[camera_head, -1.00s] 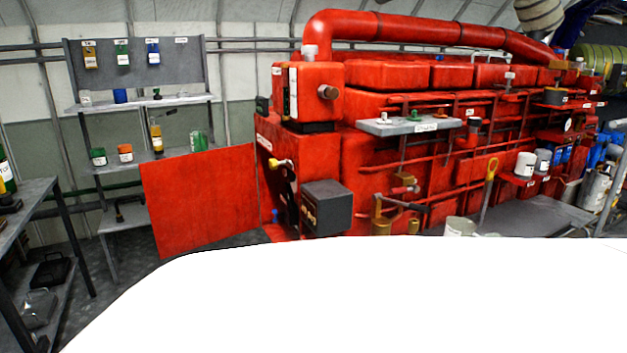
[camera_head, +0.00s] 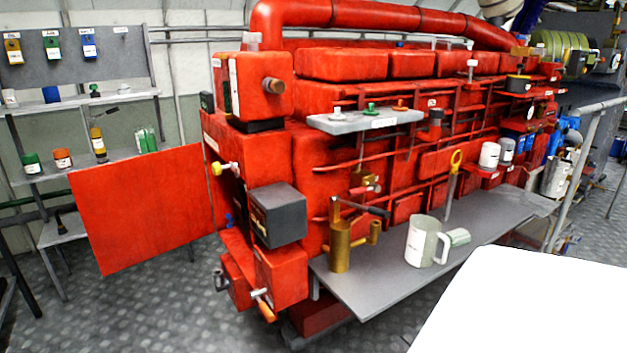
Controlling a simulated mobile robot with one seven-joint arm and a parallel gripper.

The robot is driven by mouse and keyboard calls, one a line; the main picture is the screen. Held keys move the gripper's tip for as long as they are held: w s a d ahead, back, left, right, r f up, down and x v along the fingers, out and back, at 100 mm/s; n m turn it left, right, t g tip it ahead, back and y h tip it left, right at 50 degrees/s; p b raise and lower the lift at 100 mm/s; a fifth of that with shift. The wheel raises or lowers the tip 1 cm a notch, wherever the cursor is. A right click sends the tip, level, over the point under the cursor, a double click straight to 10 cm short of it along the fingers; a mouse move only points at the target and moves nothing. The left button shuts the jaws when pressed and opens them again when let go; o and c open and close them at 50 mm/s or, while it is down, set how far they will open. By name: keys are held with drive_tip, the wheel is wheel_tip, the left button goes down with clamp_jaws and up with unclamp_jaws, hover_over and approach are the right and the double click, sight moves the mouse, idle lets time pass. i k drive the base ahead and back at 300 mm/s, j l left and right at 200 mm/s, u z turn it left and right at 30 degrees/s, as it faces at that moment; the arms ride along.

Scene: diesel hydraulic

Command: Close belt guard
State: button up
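The belt guard appears to be the flat red panel (camera_head: 145,208) at the left end of the red engine (camera_head: 345,150). It stands swung out to the left, open, with its right edge near the engine's end. A yellow-tipped fitting (camera_head: 222,168) and a dark grey box (camera_head: 278,214) sit on the engine beside it. My gripper is not in view. A plain white shape, perhaps part of my own body, covers the lower right corner.
A grey shelf unit (camera_head: 78,108) with bottles and jars stands behind the panel. A grey bench (camera_head: 375,290) along the engine's front holds a white mug (camera_head: 421,242) and a brass can (camera_head: 340,247). The metal floor (camera_head: 160,310) before the panel is clear. A railing (camera_head: 572,185) stands right.

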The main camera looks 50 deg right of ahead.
sight(132, 210)
drive_tip(key=z, duration=1.1)
drive_tip(key=i+j+u, duration=0.1)
drive_tip(key=i+j, duration=0.25)
drive_tip(key=i, duration=0.15)
drive_tip(key=i+j+u, duration=0.1)
drive_tip(key=i+j, duration=0.25)
drive_tip(key=i, duration=0.15)
drive_tip(key=i+j+u, duration=0.1)
drive_tip(key=i+j, duration=0.15)
drive_tip(key=i, duration=0.25)
drive_tip(key=i+j+u, duration=0.1)
drive_tip(key=i+j, duration=0.15)
drive_tip(key=i, duration=0.25)
drive_tip(key=i+j, duration=0.2)
drive_tip(key=i, duration=0.3)
drive_tip(key=u, duration=0.05)
